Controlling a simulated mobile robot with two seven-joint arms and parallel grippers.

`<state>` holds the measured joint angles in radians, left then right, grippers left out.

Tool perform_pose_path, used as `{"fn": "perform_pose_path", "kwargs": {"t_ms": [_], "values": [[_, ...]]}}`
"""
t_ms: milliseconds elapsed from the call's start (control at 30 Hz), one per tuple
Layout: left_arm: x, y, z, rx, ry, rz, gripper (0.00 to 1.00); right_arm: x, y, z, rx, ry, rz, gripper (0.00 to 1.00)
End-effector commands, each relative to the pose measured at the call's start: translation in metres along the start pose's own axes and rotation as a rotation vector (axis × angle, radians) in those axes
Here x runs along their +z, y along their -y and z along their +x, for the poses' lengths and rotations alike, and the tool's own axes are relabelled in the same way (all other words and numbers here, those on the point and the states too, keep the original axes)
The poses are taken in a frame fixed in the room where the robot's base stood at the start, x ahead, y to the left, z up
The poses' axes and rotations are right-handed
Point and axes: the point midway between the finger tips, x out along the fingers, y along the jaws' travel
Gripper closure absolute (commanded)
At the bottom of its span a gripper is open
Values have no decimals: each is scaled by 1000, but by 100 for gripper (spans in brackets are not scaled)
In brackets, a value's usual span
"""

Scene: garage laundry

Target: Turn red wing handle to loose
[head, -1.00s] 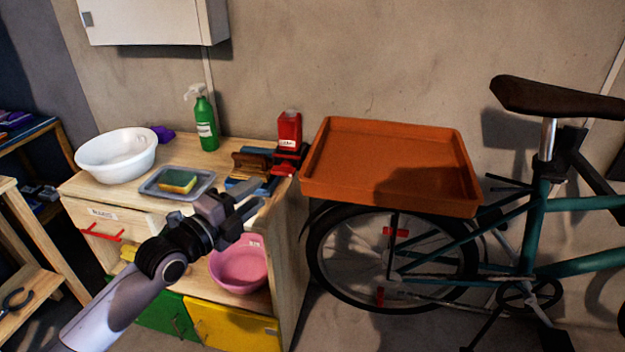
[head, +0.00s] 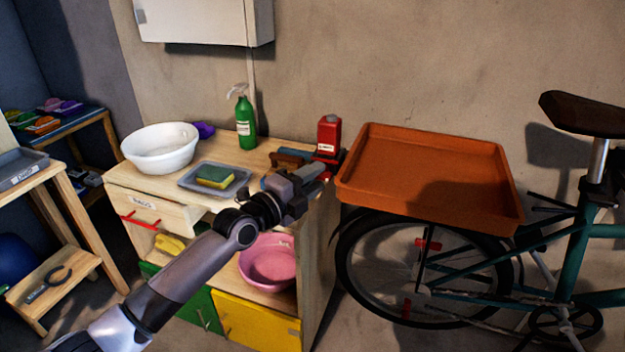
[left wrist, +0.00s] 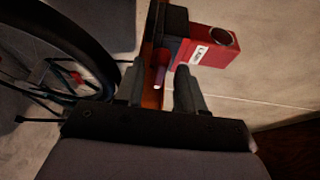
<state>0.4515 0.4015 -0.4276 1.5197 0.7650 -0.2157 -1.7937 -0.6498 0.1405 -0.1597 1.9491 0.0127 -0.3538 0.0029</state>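My left gripper (head: 314,177) is at the right front corner of the wooden cabinet top, close to a red part (head: 326,156) below a red bottle. I cannot tell for sure whether this part is the red wing handle, as the gripper partly covers that spot. In the left wrist view my left gripper (left wrist: 160,82) is open. My right gripper is not in view.
The red bottle (head: 329,133) stands just behind the gripper; it also shows in the left wrist view (left wrist: 207,47). An orange tray (head: 430,170) above the bicycle wheel (head: 385,265) is close on the right. A sponge tray (head: 238,187) and white basin (head: 160,150) are left.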

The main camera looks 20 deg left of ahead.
Motion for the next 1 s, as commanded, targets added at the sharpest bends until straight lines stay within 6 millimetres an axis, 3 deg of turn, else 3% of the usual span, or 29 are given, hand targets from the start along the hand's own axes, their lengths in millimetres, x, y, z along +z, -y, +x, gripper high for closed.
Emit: {"fn": "perform_pose_path", "kwargs": {"t_ms": [67, 200, 633, 1000], "values": [[0, 0, 0, 0, 0, 0, 62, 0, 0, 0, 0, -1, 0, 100], [0, 0, 0, 0, 0, 0, 100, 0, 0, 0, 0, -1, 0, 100], [0, -3, -1, -20, 0, -45, 100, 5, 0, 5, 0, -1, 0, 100], [-1, -7, 0, -122, -1, -294, 100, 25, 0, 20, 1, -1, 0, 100]]}}
